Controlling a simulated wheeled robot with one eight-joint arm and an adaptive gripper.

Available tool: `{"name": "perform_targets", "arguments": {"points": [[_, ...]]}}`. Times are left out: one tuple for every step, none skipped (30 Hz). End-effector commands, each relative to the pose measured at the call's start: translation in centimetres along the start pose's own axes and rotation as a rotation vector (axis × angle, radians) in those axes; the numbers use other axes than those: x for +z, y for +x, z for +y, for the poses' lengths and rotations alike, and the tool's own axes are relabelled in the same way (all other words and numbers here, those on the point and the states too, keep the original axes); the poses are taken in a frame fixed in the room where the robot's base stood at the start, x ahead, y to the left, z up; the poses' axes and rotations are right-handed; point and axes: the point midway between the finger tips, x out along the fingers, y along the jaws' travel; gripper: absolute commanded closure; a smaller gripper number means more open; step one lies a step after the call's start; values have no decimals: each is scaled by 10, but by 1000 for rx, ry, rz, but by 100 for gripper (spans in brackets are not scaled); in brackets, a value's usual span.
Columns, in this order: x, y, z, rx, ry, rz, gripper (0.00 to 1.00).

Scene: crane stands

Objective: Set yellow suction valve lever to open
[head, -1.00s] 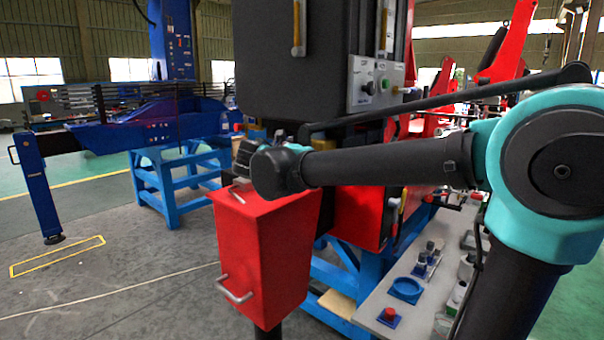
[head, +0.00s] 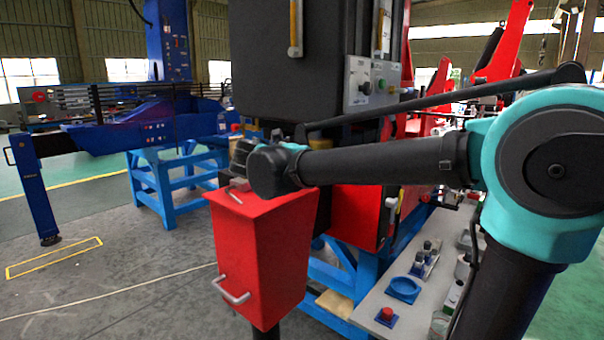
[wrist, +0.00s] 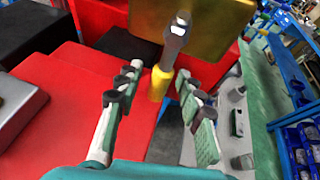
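The yellow suction valve lever (wrist: 160,82) shows in the wrist view as a yellow sleeve with a grey metal shank and a flattened end above it. My gripper (wrist: 158,71) is open, with one finger on each side of the lever and visible gaps between. No contact shows. The lever stands over or in front of a red surface; its pivot is hidden. In the head view, my forearm and wrist reach left over the red box (head: 262,245), and I cannot make out the lever or my fingertips there.
A brass-coloured plate (wrist: 215,25) stands behind the lever. A grey bench (head: 385,285) with several small parts is right of the red box. A black cabinet (head: 290,70) rises behind my forearm. A blue stand (head: 160,185) is at left; the floor in front is clear.

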Motion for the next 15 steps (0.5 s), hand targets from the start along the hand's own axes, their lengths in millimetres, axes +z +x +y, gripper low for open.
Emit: {"name": "perform_targets", "arguments": {"points": [[0,-2,0,1,0,0,62],[0,-3,0,1,0,0,62],[0,-6,0,1,-1,1,62],[0,-9,0,2,-1,1,62],[0,-13,0,2,-1,1,62],[0,-19,1,3,-1,1,62],[0,-24,1,4,-1,0,62],[-1,-30,1,4,-1,0,62],[-1,-38,1,5,-2,0,62],[0,-45,1,5,-2,0,62],[0,-51,1,4,-2,0,62],[-1,-60,1,5,-2,0,62],[-1,-66,1,4,-1,0,62],[0,-72,1,5,-2,0,62],[0,-80,1,3,-2,0,62]]}}
